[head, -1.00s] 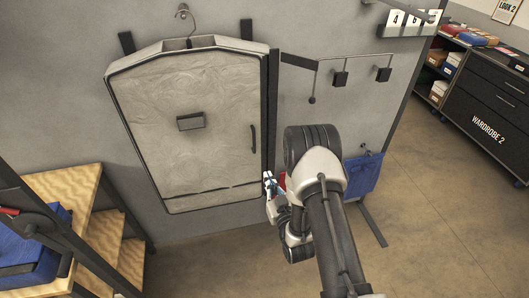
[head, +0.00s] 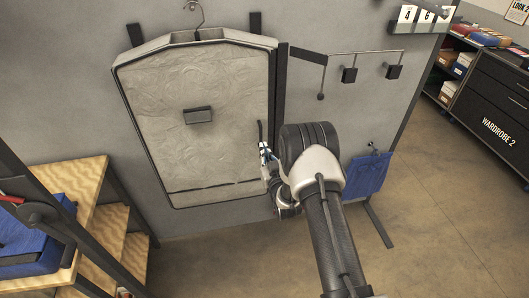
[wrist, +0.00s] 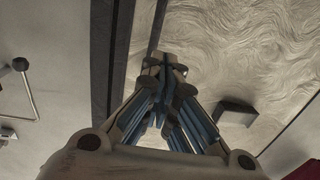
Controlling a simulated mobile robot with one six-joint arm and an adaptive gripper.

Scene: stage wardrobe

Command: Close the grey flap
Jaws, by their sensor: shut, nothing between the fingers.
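The grey flap (head: 215,90) is a pale, crinkled panel with angled top corners, hanging on the wall inside a dark rim. In the wrist view its swirled surface (wrist: 240,45) fills the upper right. How far it stands open cannot be told. A thin dark handle (head: 261,134) is upright near its right edge. A small grey block (head: 198,116) juts from its middle and also shows in the wrist view (wrist: 236,112). My gripper (head: 265,150) is shut and empty, beside the handle's lower end; its fingertips (wrist: 164,66) show against the panel. Contact cannot be told.
A dark upright strip (head: 280,80) runs along the right side of the panel. Black hooks (head: 349,74) and a blue cloth (head: 370,174) are further right. Wooden steps (head: 92,192) with a blue bundle (head: 35,235) are at left. Floor to the right is open.

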